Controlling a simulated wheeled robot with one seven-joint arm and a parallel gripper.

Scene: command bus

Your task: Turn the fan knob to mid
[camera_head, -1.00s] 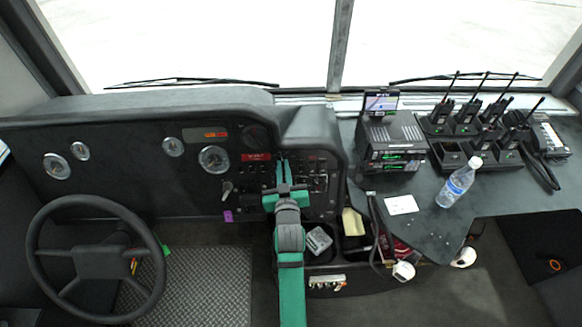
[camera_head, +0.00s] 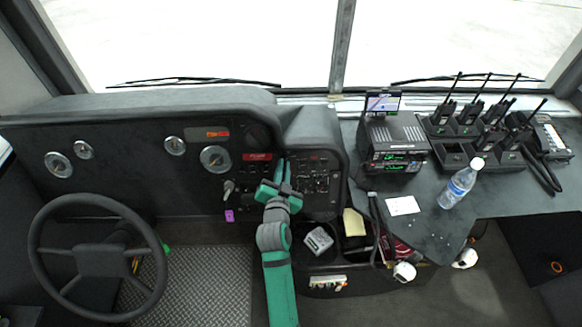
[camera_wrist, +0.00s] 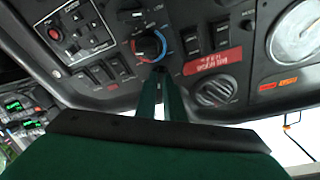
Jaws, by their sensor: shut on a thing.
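My gripper (camera_head: 283,170) reaches up to the dark dashboard panel right of the steering wheel. In the wrist view my two green fingers (camera_wrist: 161,75) are close together, with their tips at the panel, just below a round dial with a red and blue ring (camera_wrist: 149,46). The tips are shut on a small dark knob there, mostly hidden by the fingers. I take it for the fan knob; its marking and setting cannot be read. Another black knob (camera_wrist: 130,15) sits above the red and blue dial.
The steering wheel (camera_head: 92,196) stands to the left. A bottle (camera_head: 460,184) and several radios (camera_head: 486,120) are on the right counter.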

